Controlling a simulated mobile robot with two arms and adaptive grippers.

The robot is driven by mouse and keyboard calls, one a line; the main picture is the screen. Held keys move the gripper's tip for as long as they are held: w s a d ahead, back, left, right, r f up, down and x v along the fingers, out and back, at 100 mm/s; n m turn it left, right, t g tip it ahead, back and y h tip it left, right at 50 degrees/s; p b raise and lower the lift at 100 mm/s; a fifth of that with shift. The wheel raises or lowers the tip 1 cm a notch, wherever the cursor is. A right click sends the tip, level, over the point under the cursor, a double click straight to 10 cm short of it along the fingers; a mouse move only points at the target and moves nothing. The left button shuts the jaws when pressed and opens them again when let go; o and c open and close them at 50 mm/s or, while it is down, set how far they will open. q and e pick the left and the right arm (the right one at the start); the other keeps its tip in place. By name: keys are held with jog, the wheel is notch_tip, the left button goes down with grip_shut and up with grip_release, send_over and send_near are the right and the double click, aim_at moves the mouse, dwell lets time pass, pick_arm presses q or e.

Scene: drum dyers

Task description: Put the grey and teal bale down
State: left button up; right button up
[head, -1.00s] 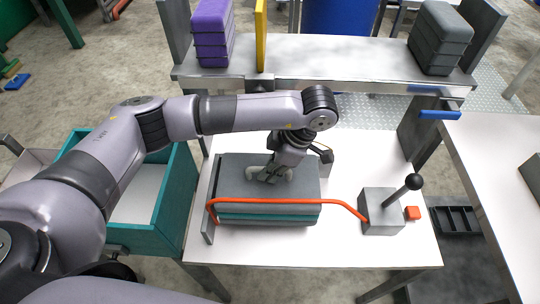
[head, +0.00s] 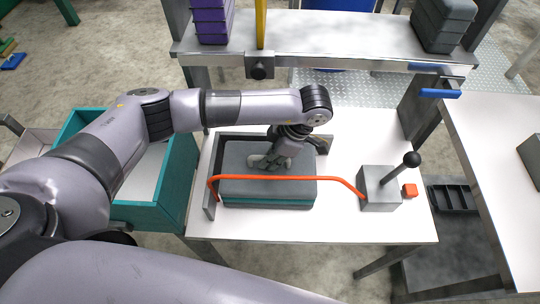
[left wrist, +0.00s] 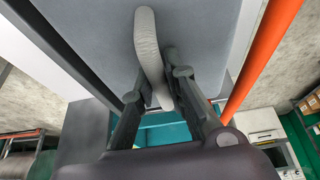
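The grey and teal bale (head: 295,188) is over the white table, between a low grey plate at its left and a grey lever box at its right. An orange bar (head: 285,178) crosses in front of its upper part. I cannot tell if its underside touches the table. My left gripper (head: 265,162) is above the bale's top, at its pale handle. In the left wrist view the two fingers (left wrist: 157,85) are closed around the pale handle (left wrist: 148,40), with the bale's grey top (left wrist: 90,40) beyond. My right gripper is not in view.
A teal bin (head: 180,185) is at the left. A raised shelf (head: 330,53) behind carries a purple stack (head: 210,20) and a grey stack (head: 442,25). The table's front strip is clear.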

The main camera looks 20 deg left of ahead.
pick_arm(q)
jog(key=o, duration=0.4)
jog(key=shift+r, duration=0.15)
jog(key=shift+d+r, duration=0.15)
jog(key=shift+r, duration=0.05)
jog(key=b+v, duration=0.2)
jog(key=v, duration=0.9)
jog(key=shift+d+r+b, duration=0.1)
jog(key=shift+r+b, duration=0.2)
jog(key=shift+b, duration=0.05)
jog(key=shift+f, duration=0.1)
